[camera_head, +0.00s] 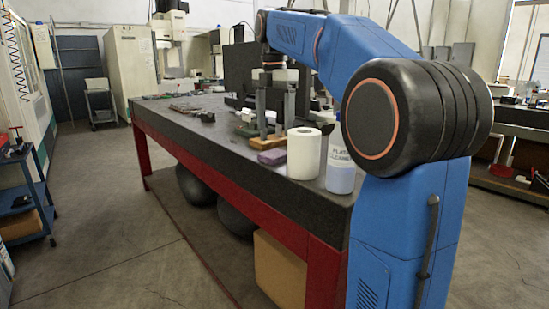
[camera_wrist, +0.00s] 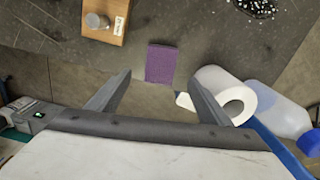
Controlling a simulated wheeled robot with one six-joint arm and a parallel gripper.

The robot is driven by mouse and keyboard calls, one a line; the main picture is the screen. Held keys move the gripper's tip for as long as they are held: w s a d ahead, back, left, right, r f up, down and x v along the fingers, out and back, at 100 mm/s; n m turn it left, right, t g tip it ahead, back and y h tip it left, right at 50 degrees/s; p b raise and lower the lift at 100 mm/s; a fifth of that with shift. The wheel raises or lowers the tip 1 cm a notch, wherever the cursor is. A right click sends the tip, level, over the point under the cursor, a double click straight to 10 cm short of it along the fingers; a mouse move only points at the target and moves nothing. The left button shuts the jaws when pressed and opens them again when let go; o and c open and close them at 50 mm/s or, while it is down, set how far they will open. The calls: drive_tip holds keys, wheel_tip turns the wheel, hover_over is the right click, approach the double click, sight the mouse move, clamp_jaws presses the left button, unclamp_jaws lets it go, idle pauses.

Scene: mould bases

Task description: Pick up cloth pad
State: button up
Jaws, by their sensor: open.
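The cloth pad (camera_wrist: 161,64) is a flat purple rectangle on the dark tabletop close to its front edge. In the head view the pad (camera_head: 271,157) lies just left of the white paper roll. My gripper (camera_wrist: 155,84) is open and empty in the wrist view, its two fingers spread wide with the pad beyond and between their tips. In the head view my gripper (camera_head: 272,134) points down above the table, behind the pad. The fingers do not touch the pad.
A paper roll (camera_head: 303,153) and a plastic cleaner bottle (camera_head: 341,165) stand right of the pad. A wooden block (camera_wrist: 106,20) with a metal cylinder on top lies to its left in the wrist view. The dark table (camera_head: 200,142) has loose parts farther back.

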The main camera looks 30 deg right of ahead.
sight(275, 153)
drive_tip(key=shift+f, duration=3.9)
drive_tip(key=c, duration=1.1)
